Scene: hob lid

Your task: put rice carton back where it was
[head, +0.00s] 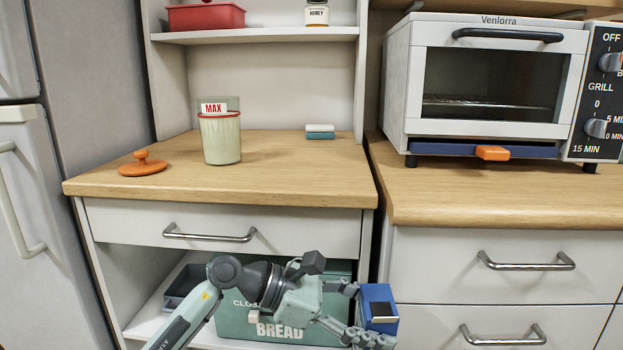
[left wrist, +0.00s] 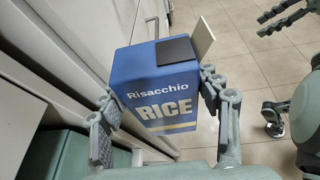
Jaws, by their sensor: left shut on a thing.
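The rice carton (head: 380,304) is a blue box in my left gripper (head: 368,316), held in front of the lower cabinet, right of the bread box. In the left wrist view, the carton (left wrist: 165,85) reads "Risacchio RICE", with a dark patch and a raised pale flap at its top. The fingers of the left gripper (left wrist: 157,112) press on its two sides.
A green bread box (head: 240,325) and a grey bin (head: 183,284) stand on the low shelf (head: 145,322). On the counter (head: 280,175) are a MAX canister (head: 221,140), an orange lid (head: 143,165) and a sponge (head: 320,132). A toaster oven (head: 490,90) stands right.

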